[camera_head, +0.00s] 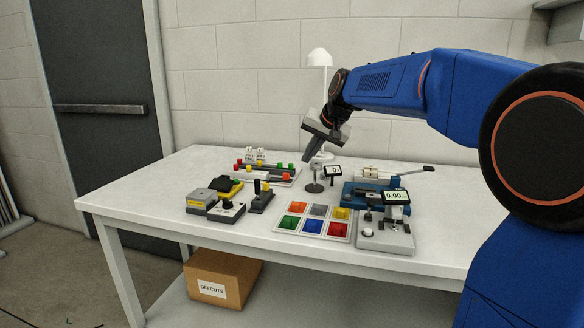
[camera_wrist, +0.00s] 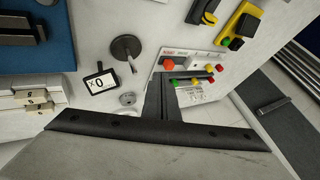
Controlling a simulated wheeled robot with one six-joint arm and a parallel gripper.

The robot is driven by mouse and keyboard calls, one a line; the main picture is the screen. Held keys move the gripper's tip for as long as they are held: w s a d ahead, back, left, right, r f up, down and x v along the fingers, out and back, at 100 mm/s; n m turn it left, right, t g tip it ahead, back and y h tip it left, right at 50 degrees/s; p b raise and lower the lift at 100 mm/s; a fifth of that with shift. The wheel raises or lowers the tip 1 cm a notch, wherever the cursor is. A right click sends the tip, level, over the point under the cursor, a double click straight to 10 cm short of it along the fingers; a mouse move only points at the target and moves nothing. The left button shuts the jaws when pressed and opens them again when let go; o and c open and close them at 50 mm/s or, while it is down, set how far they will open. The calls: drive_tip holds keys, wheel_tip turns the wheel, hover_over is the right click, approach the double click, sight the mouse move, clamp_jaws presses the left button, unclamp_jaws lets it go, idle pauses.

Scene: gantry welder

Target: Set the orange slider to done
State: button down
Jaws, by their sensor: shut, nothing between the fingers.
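The slider panel (camera_head: 297,181) is a light board on the left half of the table with dark rails and coloured knobs. The orange slider (camera_head: 286,177) appears to be the knob at the right end of its front rail. In the wrist view the orange knob (camera_wrist: 169,65) sits near a small red label at one end of the board; its lettering is too small to read. My gripper (camera_head: 308,150) is shut and empty, tilted down above the table behind the panel. In the wrist view its fingers (camera_wrist: 160,100) cover part of the board.
A stand (camera_head: 314,187) and a small display reading 0 (camera_head: 334,171) stand right of the panel. Coloured bins (camera_head: 311,219) and a gauge device (camera_head: 387,236) are at the front right. Bare table lies at the far left.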

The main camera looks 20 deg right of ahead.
sight(286, 177)
drive_tip(key=shift+w+r, duration=0.1)
drive_tip(key=shift+w, duration=0.35)
drive_tip(key=x, duration=1)
drive_tip(key=shift+a, duration=0.15)
drive_tip(key=w+a, duration=0.1)
drive_tip(key=a, duration=0.1)
drive_tip(key=w+a, duration=0.1)
drive_tip(key=shift+a, duration=0.4)
